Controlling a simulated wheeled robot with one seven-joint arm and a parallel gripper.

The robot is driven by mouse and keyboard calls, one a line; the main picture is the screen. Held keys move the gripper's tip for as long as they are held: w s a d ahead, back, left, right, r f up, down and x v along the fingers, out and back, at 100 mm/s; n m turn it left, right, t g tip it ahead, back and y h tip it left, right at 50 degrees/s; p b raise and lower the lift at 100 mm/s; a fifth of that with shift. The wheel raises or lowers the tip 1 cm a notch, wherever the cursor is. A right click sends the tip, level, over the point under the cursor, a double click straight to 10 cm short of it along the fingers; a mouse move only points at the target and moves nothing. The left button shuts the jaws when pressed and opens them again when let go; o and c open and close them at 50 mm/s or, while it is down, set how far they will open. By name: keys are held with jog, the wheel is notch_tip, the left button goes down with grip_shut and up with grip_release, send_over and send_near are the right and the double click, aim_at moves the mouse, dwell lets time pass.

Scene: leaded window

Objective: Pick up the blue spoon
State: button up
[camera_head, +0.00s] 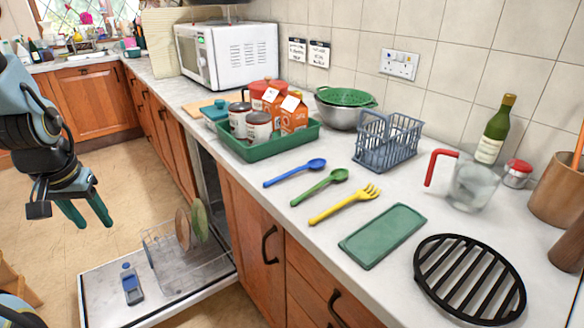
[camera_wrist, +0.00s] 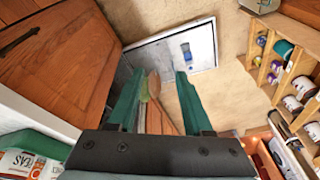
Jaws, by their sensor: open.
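The blue spoon (camera_head: 294,173) lies flat on the white countertop in the head view, the leftmost of a row of utensils and in front of the green tray. My gripper (camera_head: 90,214) is at the left of the head view, well away from the spoon and out over the floor side of the counter. Its two green fingers are apart with nothing between them. In the wrist view my gripper (camera_wrist: 160,90) points down toward the open dishwasher door (camera_wrist: 205,48). The spoon does not show in the wrist view.
A green spoon (camera_head: 320,187) and yellow fork (camera_head: 345,204) lie right beside the blue spoon. The green tray (camera_head: 262,152) holding jars and cartons stands behind it. The open dishwasher door (camera_head: 110,300) juts out below the counter, with a rack (camera_head: 165,262) holding plates.

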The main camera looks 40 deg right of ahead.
jog(key=w+d+f+m+h, duration=0.2)
jog(key=d+f+m, duration=0.15)
jog(key=d, duration=0.45)
jog(key=m+g+h+p, duration=0.3)
jog(key=m+g+h, duration=0.1)
jog(key=m+h, duration=0.65)
send_near(302, 167)
jog(key=x, duration=0.3)
jog(key=shift+w+f+p, duration=0.15)
jog(key=shift+f+p, duration=0.15)
jog(key=p+x, duration=0.1)
jog(key=x, duration=0.1)
jog(key=p+x, duration=0.2)
jog(key=x, duration=0.1)
jog(key=shift+d+r, duration=0.2)
jog(key=shift+d+f, duration=0.25)
jog(key=shift+d, duration=0.05)
